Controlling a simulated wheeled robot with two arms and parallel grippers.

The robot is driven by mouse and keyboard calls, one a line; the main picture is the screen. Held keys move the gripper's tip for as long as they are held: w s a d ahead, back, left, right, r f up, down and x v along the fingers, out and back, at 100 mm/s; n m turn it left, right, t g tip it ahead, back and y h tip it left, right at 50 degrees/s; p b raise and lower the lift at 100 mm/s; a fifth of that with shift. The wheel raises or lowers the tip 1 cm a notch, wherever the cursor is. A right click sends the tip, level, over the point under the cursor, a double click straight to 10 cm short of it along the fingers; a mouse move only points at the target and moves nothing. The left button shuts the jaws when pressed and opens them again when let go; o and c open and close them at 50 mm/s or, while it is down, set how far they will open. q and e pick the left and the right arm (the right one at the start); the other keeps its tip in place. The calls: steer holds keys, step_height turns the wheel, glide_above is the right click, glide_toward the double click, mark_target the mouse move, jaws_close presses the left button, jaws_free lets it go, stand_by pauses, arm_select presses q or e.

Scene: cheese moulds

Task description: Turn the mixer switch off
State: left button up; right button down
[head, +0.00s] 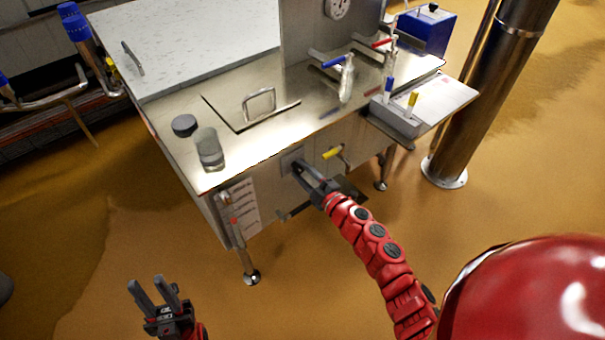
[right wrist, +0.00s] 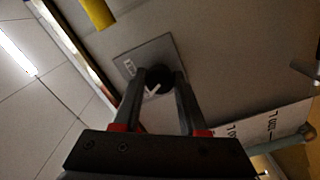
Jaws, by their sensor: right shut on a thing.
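The mixer switch is a black round knob (right wrist: 158,80) with a white pointer mark, on a square grey plate (right wrist: 133,66) in the right wrist view. In the head view the plate (head: 291,160) sits on the front panel of the steel cabinet. My right gripper (right wrist: 160,85) is shut on the knob, one finger on each side of it. In the head view the right gripper (head: 303,173) reaches the panel and hides most of the knob. The lettering on the plate is too small to read. My left gripper (head: 153,289) is open and empty, low above the floor.
A yellow-handled valve (head: 332,153) sticks out right of the switch. A glass jar (head: 209,150) and a dark lid (head: 184,125) stand on the steel top. A label sheet (head: 240,207) hangs at the cabinet's left. The floor in front is clear.

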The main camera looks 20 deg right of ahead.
stand_by(0.3)
steer(key=shift+c, duration=2.3)
jaws_free()
steer(key=v, duration=1.7)
steer(key=shift+s, duration=0.2)
